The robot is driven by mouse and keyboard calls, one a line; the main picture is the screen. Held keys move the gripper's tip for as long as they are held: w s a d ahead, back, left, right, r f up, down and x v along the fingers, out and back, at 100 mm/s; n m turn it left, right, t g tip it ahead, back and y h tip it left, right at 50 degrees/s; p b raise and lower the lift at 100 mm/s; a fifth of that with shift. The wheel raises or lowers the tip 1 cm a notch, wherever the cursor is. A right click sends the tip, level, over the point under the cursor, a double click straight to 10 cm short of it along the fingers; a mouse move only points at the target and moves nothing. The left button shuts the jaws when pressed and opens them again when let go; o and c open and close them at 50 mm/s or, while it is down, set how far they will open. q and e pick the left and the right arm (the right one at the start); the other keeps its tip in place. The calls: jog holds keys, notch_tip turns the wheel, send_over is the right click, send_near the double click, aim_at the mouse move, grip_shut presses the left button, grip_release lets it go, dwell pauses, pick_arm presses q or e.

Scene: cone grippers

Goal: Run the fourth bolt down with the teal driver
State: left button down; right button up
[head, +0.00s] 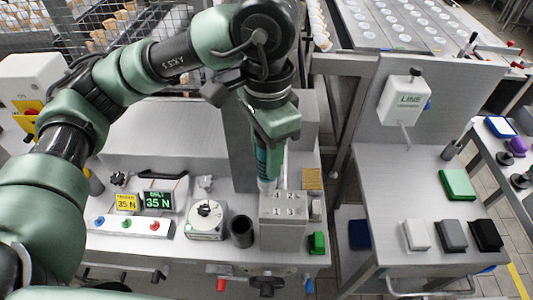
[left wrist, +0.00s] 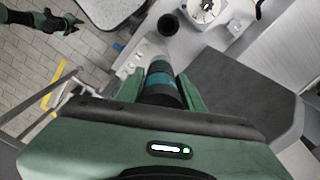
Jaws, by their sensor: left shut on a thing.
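My left gripper (head: 272,135) is shut on the teal driver (head: 268,163), which hangs about upright with its lower end down. In the left wrist view the driver (left wrist: 160,82) sits between the two fingers. Its pale lower end is at the far left corner of the grey block (head: 283,236), which has numbered positions on top. Whether the tip touches a bolt is hidden. The bolt under the driver cannot be seen. A small dark green arm end (left wrist: 62,22), apparently my right gripper, shows far off in the left wrist view; its fingers are too small to read.
A yellow display (head: 126,202) and a green display (head: 158,200) both read 35 N. A dial unit (head: 207,210) and a black cup (head: 242,232) stand left of the block. A green piece (head: 317,243) is at its right. A grey post rises behind the driver.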

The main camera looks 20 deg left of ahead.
pick_arm(q)
jog(key=shift+r+p, duration=1.2)
jog(key=shift+r, duration=1.6)
